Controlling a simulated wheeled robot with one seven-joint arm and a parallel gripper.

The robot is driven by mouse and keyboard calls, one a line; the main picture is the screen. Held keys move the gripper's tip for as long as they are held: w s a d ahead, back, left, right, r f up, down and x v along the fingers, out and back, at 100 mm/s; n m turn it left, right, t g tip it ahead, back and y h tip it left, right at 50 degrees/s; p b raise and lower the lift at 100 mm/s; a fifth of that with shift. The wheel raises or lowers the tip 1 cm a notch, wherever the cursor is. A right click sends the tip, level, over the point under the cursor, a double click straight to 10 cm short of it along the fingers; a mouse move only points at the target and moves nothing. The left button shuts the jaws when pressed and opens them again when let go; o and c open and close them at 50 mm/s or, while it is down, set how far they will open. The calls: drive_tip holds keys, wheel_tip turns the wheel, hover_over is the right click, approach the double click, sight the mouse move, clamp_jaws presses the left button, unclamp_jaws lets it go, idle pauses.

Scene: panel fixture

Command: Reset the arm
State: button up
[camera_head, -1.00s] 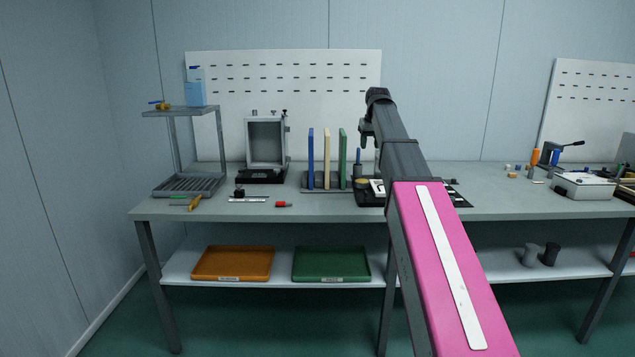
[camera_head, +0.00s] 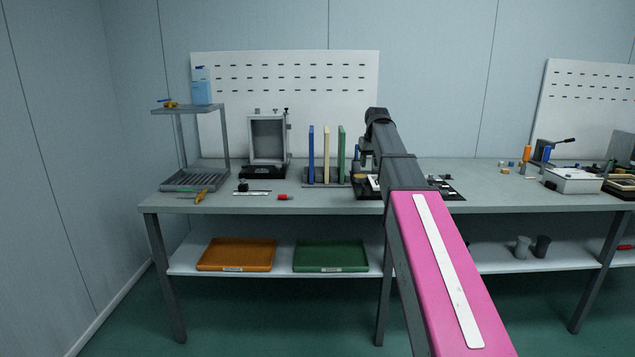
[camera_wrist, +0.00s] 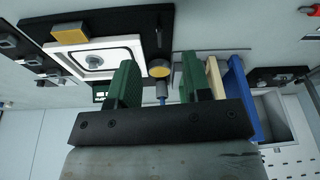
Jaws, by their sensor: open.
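My arm with its pink link reaches from the lower right over the bench. A black fixture base with a white square frame (camera_wrist: 98,58) lies beyond the fingers in the wrist view.
The bench (camera_head: 310,202) holds a rack of blue, cream and green panels (camera_head: 326,155), a grey box fixture (camera_head: 268,140) and a wire shelf (camera_head: 190,180). Orange (camera_head: 237,254) and green (camera_head: 331,255) trays lie below.

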drive_tip(key=s+f+m+g, duration=0.1)
drive_tip(key=s+f, duration=0.6)
drive_tip(key=f, duration=0.5)
drive_tip(key=s+f, duration=0.6)
drive_tip(key=f, duration=0.6)
drive_tip(key=s+f+g, duration=0.1)
drive_tip(key=s+f, duration=1.6)
drive_tip(key=s, duration=0.2)
drive_tip(key=shift+s+a+m+g, duration=0.3)
drive_tip(key=shift+s+m+g, duration=0.05)
drive_tip(key=shift+m+g, duration=0.05)
drive_tip(key=shift+c, duration=0.3)
